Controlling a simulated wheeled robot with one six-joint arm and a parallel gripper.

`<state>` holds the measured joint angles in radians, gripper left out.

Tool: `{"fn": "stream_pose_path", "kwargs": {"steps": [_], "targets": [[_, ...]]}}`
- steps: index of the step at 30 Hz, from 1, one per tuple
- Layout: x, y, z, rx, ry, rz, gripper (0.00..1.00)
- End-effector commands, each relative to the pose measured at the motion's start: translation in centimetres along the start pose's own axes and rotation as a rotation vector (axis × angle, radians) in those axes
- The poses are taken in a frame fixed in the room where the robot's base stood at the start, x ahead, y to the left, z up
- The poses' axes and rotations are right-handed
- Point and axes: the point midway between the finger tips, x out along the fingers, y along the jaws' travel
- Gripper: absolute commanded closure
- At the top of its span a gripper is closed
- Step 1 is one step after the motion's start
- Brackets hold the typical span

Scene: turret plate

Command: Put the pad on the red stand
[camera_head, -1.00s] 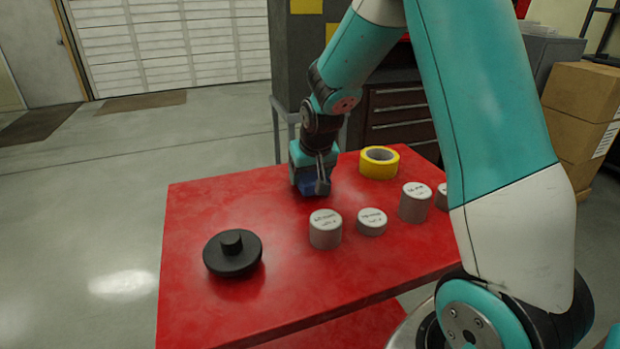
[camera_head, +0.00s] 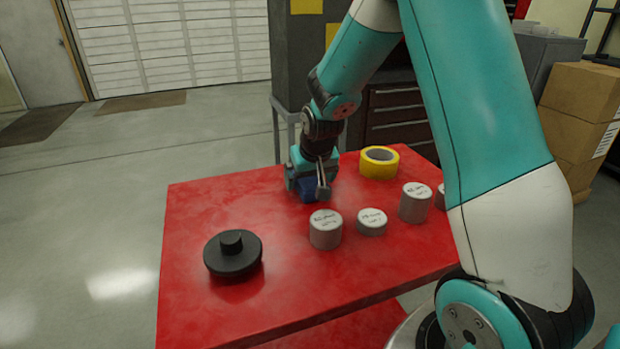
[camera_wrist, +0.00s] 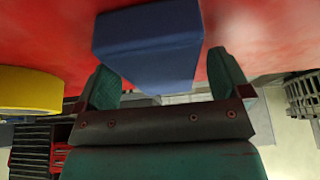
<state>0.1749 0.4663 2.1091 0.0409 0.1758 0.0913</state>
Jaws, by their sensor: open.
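The pad, a blue block (camera_head: 307,196), is at the red stand's top (camera_head: 200,215), toward its far side. My gripper (camera_head: 316,190) is over it, pointing down and partly hiding it. In the wrist view the pad (camera_wrist: 150,45) lies between my two open teal fingers (camera_wrist: 163,82), with a gap showing on the right side. The red surface is right behind the pad in that view. Whether the pad rests flat on the red top or just above it, I cannot tell.
A yellow tape roll (camera_head: 379,162) sits right of my gripper. Several grey cylinders with white labelled tops, including a near one (camera_head: 325,229) and a low one (camera_head: 372,222), stand in front and right. A black knobbed disc (camera_head: 232,254) lies front left. The left part is clear.

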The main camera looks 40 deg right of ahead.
Motion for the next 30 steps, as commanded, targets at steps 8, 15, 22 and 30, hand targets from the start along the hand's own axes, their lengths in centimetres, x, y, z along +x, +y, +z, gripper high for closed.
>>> {"fn": "stream_pose_path", "kwargs": {"steps": [8, 15, 22, 30], "targets": [[-5.8, 0.0, -0.1, 0.000, 0.008, -0.001, 0.05], [-10.2, 0.0, -0.1, 0.000, 0.004, 0.000, 0.05], [-12.7, -2.4, 1.6, -0.063, -0.019, -0.052, 0.05], [-20.6, -13.4, 16.5, -0.533, -0.194, -0.387, 0.05]]}}
